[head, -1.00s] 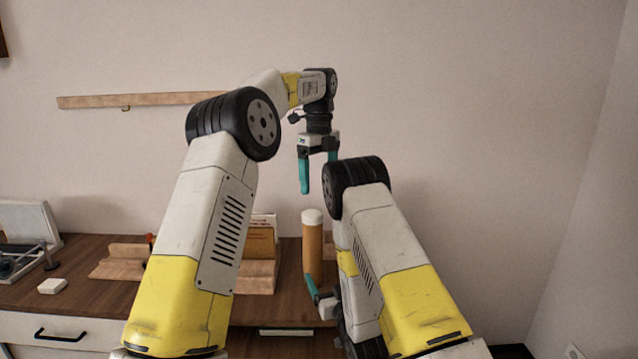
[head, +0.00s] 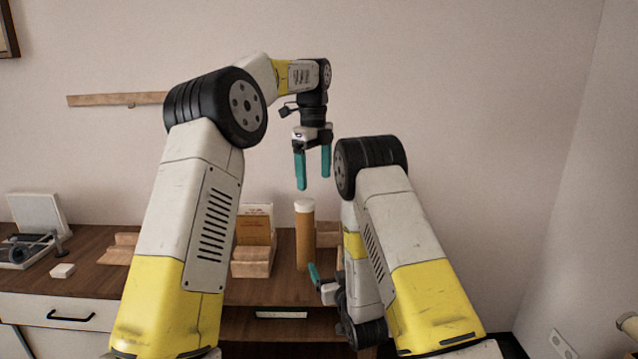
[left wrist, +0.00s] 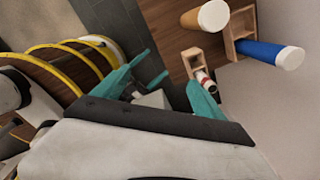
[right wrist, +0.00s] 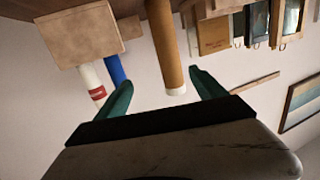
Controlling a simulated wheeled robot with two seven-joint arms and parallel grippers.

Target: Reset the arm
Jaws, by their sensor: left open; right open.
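In the head view my left gripper (head: 314,182) hangs with its teal fingers pointing down, open and empty, above the white cap of a tan cylinder (head: 303,240). My right gripper (head: 317,276) is low, just right of the cylinder's base in the picture; one teal finger shows clearly, the rest is partly hidden by its own arm. In the right wrist view, which is upside down, my right gripper (right wrist: 160,77) is open, with the tan cylinder (right wrist: 166,45) seen between its fingers and farther off. In the left wrist view my left gripper (left wrist: 168,72) is open with nothing held.
Wooden holders (head: 251,262) and a book (head: 255,230) stand on the brown tabletop (head: 190,290). A blue cylinder (left wrist: 262,50) and a red-and-white tube (left wrist: 205,78) show in the left wrist view. A white block (head: 62,270) lies at left. The wall space at right is free.

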